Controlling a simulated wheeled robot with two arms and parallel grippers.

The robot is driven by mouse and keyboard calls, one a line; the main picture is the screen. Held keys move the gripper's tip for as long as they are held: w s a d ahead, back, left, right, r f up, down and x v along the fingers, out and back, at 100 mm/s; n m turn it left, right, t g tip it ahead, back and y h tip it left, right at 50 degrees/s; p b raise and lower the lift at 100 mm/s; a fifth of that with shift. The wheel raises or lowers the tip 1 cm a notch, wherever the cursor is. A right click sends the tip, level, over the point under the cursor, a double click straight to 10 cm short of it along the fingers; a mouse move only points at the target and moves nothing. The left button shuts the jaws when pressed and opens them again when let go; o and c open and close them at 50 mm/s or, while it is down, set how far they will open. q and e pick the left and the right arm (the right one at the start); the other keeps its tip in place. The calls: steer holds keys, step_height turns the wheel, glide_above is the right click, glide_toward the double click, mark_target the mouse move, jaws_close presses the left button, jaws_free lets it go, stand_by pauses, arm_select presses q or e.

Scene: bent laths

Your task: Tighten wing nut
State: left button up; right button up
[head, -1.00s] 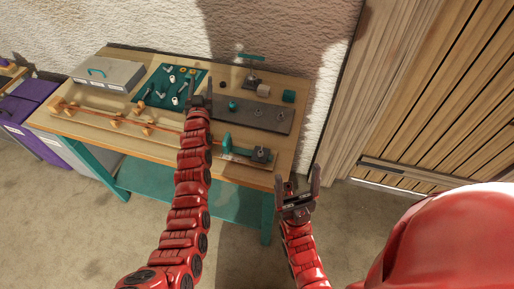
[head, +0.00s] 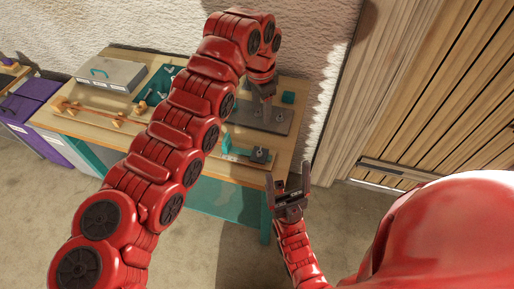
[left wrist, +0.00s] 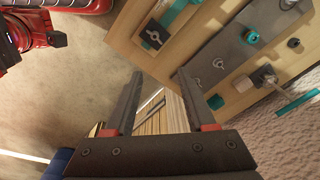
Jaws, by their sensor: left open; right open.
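In the left wrist view a wing nut (left wrist: 152,38) sits on a dark block at the table's front edge. More wing nuts (left wrist: 218,64) stand on the grey plate (left wrist: 228,45). The dark block (head: 261,155) and the plate (head: 282,122) also show in the head view. My left gripper (head: 266,98) reaches over the plate in the head view. It is open, with nothing between its fingers (left wrist: 159,75) in the left wrist view. My right gripper (head: 290,190) is open and empty, in front of the table's right front corner.
A teal cube (head: 288,97) stands behind the plate. A teal knob (left wrist: 250,37) sits on the plate. A grey case (head: 110,74) and wooden holders with a bent lath (head: 90,112) are on the left. My left arm hides the table's middle.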

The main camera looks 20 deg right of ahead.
arm_select(q)
steer(key=s, duration=0.1)
glide_above(260, 152)
steer(key=shift+y, duration=0.3)
step_height(260, 152, down, 11)
steer(key=shift+s+f+p, duration=0.1)
steer(key=shift+s+p, duration=0.05)
steer(key=shift+p, duration=0.25)
step_height(260, 152, down, 4)
steer(key=shift+a+r+p, duration=0.1)
steer(key=shift+a+p, duration=0.05)
steer(key=shift+p, duration=0.75)
steer(key=shift+f, duration=0.9)
jaws_close()
